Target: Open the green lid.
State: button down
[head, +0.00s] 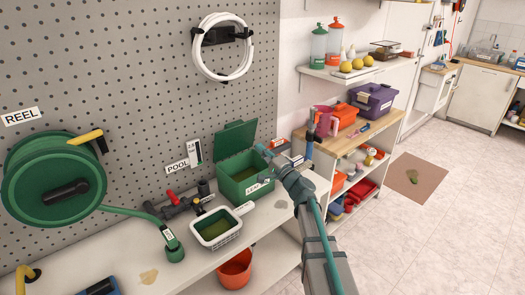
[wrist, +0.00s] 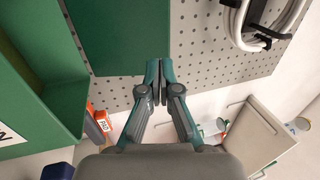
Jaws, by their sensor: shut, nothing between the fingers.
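The green lid (head: 236,138) stands raised at the back of the green box (head: 238,188), near the pegboard, and the box is open. Greenish-brown contents show inside the box. My gripper (head: 262,150) is shut and empty, with its fingertips at the right end of the box near the lid's right edge. In the wrist view, the shut fingertips (wrist: 158,70) are at the lower right of the raised lid (wrist: 115,35), and the open box (wrist: 55,110) is on the left. I cannot tell whether the fingertips touch the lid.
A white-rimmed skimmer basket (head: 216,229) sits on the white bench left of the box. A green hose reel (head: 35,190) hangs on the pegboard. A lower wooden-topped shelf unit (head: 350,143) with bins stands at the right. Open floor lies farther right.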

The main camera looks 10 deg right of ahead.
aim_at(240, 128)
jog(key=p+x, duration=0.3)
jog(key=x, duration=0.7)
jog(key=shift+w+a, duration=0.15)
jog(key=shift+w, duration=0.1)
